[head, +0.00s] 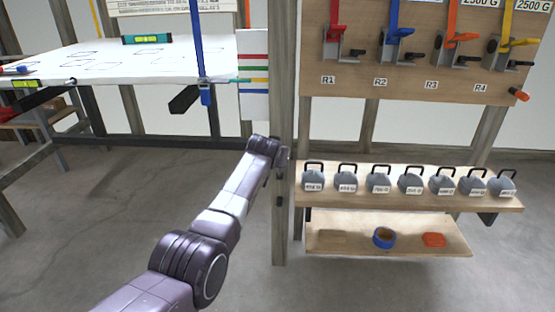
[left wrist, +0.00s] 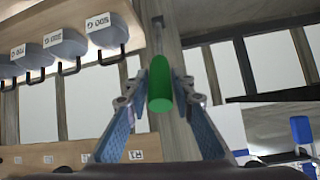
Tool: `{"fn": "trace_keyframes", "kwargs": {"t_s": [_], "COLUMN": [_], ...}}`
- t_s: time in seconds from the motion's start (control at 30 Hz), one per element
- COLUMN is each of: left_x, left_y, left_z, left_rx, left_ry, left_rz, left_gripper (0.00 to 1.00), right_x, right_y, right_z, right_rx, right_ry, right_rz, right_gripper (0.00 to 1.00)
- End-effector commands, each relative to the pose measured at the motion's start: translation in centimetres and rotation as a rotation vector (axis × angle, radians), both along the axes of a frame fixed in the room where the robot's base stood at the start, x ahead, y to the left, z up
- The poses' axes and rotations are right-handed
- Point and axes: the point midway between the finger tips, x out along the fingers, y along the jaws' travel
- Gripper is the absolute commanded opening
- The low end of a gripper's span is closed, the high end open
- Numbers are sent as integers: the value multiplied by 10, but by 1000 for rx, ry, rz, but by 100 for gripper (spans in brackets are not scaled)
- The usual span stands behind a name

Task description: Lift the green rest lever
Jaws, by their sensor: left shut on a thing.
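The green rest lever (left wrist: 160,85) shows in the left wrist view as a rounded green grip in front of a wooden post. My left gripper (left wrist: 160,92) has its two blue-grey fingers on either side of the grip and is shut on it. In the head view my left gripper (head: 280,160) is at the wooden post (head: 282,215), a little below the striped chart. The green lever cannot be made out there, hidden by the gripper. My right gripper is in neither view.
Right of the post, a shelf (head: 400,200) bears several grey weights (head: 410,183). A lower shelf (head: 345,222) holds blue tape (head: 383,238). Above is a board (head: 345,78) with red, blue, orange and yellow levers. A white panel (head: 185,60) is at left, with a blue strap (head: 198,45) before it.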

Motion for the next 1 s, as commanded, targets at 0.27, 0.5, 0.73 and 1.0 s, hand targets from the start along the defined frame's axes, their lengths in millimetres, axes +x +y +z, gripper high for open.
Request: {"fn": "trace_keyframes", "kwargs": {"t_s": [0.27, 0.5, 0.73, 1.0], "left_x": [2, 1, 1, 0], "left_y": [0, 0, 0, 0], "left_z": [3, 3, 1, 1], "left_rx": [-2, -2, -1, -1], "left_ry": [-1, -1, 2, 3], "left_rz": [0, 0, 0, 0], "left_gripper": [0, 26, 40, 40], "right_x": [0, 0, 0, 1], "right_y": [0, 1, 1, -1], "right_z": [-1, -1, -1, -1], "right_rx": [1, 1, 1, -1], "right_ry": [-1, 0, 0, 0], "right_rz": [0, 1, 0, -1], "right_gripper": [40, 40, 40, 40]}}
